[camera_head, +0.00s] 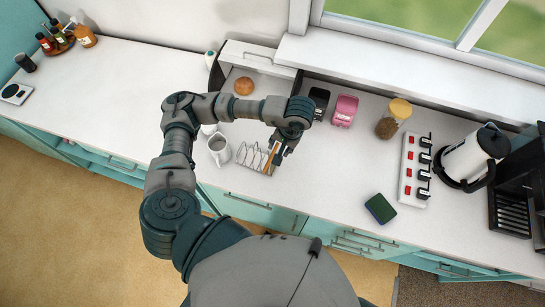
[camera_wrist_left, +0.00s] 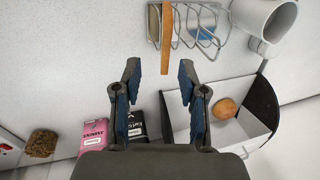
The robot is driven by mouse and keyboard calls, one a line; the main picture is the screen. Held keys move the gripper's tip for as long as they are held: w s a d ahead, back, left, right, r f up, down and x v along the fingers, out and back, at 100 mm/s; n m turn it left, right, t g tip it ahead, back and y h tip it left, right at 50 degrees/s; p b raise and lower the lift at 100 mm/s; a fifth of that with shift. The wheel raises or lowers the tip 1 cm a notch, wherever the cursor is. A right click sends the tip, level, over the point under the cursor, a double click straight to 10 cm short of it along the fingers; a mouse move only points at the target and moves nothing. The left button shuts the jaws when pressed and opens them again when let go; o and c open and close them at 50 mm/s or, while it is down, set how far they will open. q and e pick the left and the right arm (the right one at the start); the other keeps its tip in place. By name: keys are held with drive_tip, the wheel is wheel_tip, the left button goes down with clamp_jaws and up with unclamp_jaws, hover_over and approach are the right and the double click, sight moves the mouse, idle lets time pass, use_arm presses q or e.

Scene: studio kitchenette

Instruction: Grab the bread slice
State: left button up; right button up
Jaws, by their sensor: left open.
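The bread slice (camera_wrist_left: 166,35) stands on edge in the wire toast rack (camera_wrist_left: 205,28), seen edge-on as a thin brown strip in the left wrist view. A paler slice (camera_wrist_left: 153,22) appears to stand just beside it. In the head view the rack (camera_head: 248,156) is on the counter, and the bread slice (camera_head: 268,162) is partly covered by my gripper. My left gripper (camera_wrist_left: 160,72) is open, its two blue-padded fingers apart. The near end of the slice appears between the fingertips; I cannot tell whether they touch. My right gripper is not in view.
A white mug (camera_head: 219,149) stands close left of the rack. Behind it is an open bread box (camera_head: 262,64) with a bun (camera_head: 243,86). Black (camera_head: 319,99) and pink (camera_head: 344,109) packages and a jar (camera_head: 392,119) stand behind right. A sponge (camera_head: 380,208) lies right; counter between is clear.

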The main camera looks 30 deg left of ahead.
sight(273, 153)
use_arm(q)
drive_tip(key=f, duration=0.1)
drive_tip(key=a+f, duration=0.1)
drive_tip(key=f, duration=0.1)
drive_tip(key=shift+a+f, duration=0.15)
drive_tip(key=shift+a, duration=0.2)
drive_tip(key=p+x, duration=0.1)
drive_tip(key=x, duration=0.2)
drive_tip(key=shift+w+a+f+p, duration=0.2)
drive_tip(key=shift+a+f+p, duration=0.05)
drive_tip(key=shift+f+p, duration=0.15)
drive_tip(key=shift+f, duration=0.35)
drive_tip(key=shift+d, duration=0.15)
drive_tip(key=shift+c, duration=0.3)
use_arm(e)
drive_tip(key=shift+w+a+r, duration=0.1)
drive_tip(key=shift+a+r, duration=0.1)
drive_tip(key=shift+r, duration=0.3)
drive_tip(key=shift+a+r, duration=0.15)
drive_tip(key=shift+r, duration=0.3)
use_arm(q)
clamp_jaws()
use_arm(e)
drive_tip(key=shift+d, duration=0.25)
